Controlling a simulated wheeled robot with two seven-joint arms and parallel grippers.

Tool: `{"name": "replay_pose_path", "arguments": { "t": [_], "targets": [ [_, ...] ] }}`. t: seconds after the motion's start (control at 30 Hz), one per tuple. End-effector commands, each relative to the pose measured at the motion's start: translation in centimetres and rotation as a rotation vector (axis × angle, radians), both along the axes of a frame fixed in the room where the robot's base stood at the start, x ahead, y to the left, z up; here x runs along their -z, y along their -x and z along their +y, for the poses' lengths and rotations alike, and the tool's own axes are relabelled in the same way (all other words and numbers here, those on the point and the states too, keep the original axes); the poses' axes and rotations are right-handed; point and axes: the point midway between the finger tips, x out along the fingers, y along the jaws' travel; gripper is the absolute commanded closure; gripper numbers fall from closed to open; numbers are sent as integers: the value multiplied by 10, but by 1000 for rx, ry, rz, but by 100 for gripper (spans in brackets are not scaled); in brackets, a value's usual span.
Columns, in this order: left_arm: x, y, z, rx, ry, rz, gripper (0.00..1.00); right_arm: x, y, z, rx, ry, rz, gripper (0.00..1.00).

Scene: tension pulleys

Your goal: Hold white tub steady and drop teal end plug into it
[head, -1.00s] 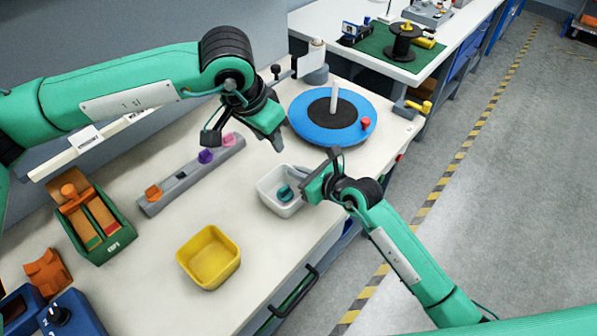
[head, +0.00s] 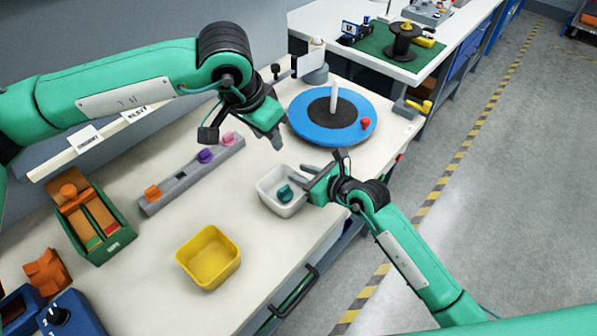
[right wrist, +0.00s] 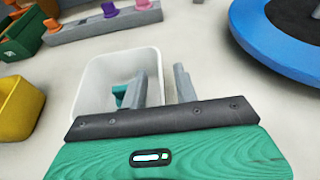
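The white tub (head: 271,201) stands on the bench in front of the blue disc. The teal end plug (head: 285,192) lies inside it, and in the right wrist view the plug (right wrist: 119,95) is partly hidden behind a finger. My right gripper (head: 297,175) is at the tub's right side. In the right wrist view its two fingers (right wrist: 162,88) are apart, one on each side of the tub's near-right wall, with a gap between. My left gripper (head: 277,141) is above and behind the tub, clear of it. Its fingers overlap in view, with nothing seen in them.
A yellow bin (head: 209,258) stands front left of the tub. A grey rail (head: 192,177) with orange, purple and pink plugs lies behind. A blue disc (head: 302,128) with an upright post is at the back right. A green box (head: 108,248) is at left.

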Motion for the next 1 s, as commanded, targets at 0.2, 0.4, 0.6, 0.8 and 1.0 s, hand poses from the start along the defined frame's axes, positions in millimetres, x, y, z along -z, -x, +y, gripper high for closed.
{"name": "replay_pose_path", "arguments": {
  "t": [0.2,0.4,0.6,0.8,1.0],
  "targets": [
    [0,0,0,0,0,0,65,-16,32,-33,0,4,1,70],
    [0,0,0,0,0,0,65,-28,56,-57,1,3,1,70],
    [0,0,0,0,0,0,65,-34,67,-67,0,2,1,70],
    [0,0,0,0,0,0,65,-35,68,-68,0,1,1,70],
    [0,0,0,0,0,0,65,-35,68,-68,0,1,1,70]
  ]
}}
